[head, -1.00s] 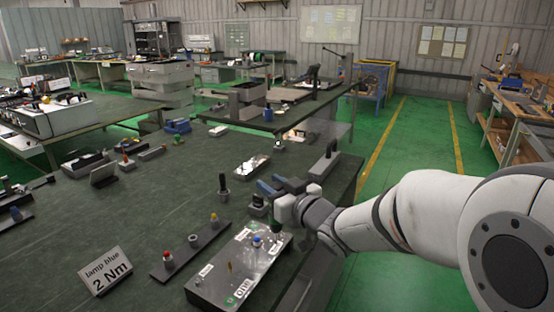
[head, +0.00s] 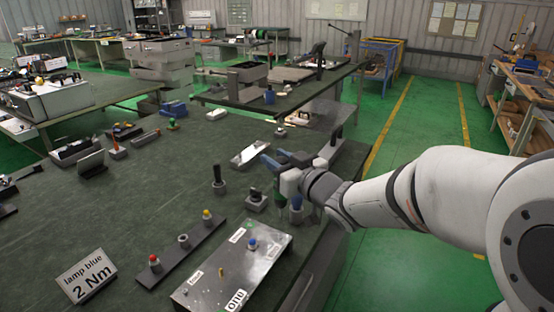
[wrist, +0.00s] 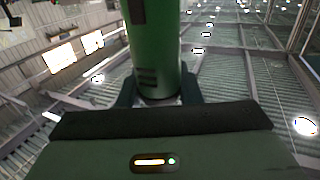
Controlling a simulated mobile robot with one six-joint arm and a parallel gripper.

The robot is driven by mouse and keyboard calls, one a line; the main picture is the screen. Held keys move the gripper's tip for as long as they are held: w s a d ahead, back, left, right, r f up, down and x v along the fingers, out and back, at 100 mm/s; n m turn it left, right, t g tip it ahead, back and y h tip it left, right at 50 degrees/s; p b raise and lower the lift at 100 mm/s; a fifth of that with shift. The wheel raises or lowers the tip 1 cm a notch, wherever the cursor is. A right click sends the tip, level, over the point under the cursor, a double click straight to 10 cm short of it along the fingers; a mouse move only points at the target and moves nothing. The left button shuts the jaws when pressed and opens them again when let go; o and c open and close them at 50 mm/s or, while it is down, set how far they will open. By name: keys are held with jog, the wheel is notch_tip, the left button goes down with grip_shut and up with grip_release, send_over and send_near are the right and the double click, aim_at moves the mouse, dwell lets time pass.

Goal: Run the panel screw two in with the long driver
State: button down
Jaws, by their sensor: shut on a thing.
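My gripper (head: 283,168) is over the right part of the bench, behind the panel. In the wrist view it (wrist: 160,100) is shut on a green cylindrical tool (wrist: 155,50), which looks like a driver handle. Its far end is out of that view, and I cannot tell its length. The grey panel (head: 262,271) lies on the bench in front of the gripper. I cannot tell which piece is screw two.
A dark strip (head: 182,256) holds red, grey and yellow pieces. A sign (head: 86,275) reads "lamp blue 2 Nm".

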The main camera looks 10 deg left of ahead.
jog(key=shift+f+b, duration=2.4)
jog(key=shift+f, duration=0.2)
jog(key=shift+s+f+b, duration=0.1)
jog(key=shift+f+b, duration=0.7)
jog(key=shift+b, duration=0.2)
jog(key=shift+r, duration=0.1)
dwell(0.5)
notch_tip(320, 180, up, 5)
jog(key=p, duration=0.4)
dwell(0.4)
